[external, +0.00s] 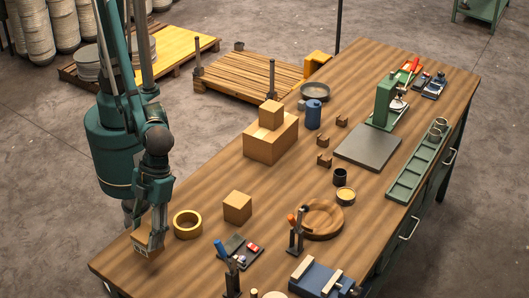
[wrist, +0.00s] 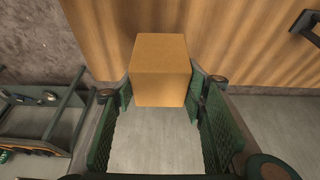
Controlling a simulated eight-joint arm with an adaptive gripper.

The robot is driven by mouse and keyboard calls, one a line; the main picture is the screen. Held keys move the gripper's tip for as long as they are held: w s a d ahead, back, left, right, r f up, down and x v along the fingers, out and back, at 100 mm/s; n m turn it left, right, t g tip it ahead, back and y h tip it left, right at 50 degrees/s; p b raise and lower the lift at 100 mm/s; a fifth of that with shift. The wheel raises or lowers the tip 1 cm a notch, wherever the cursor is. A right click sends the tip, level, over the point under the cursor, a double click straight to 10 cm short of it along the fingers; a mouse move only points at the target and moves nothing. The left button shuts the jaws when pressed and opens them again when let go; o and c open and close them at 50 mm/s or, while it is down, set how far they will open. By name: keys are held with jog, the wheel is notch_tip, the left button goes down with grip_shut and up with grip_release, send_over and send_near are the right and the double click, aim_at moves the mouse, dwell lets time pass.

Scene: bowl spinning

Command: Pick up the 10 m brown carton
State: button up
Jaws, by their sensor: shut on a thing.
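A brown carton (wrist: 160,70) sits between the two green fingers of my gripper (wrist: 161,92) in the wrist view. My gripper is shut on its sides, and the far part of the carton sticks out past the fingertips. In the external view my gripper (external: 150,228) points down at the near left corner of the wooden table, with the carton (external: 148,243) partly hidden by the fingers. I cannot tell whether the carton touches the tabletop.
The wooden table (external: 190,255) holds a yellow tape roll (external: 187,224) and another brown carton (external: 237,207) to the right of my gripper. A small box (external: 271,114) stands on a larger box (external: 270,141) farther back. Hand tools (external: 240,250) lie near the front edge.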

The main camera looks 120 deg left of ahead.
jog(key=shift+r, duration=2.15)
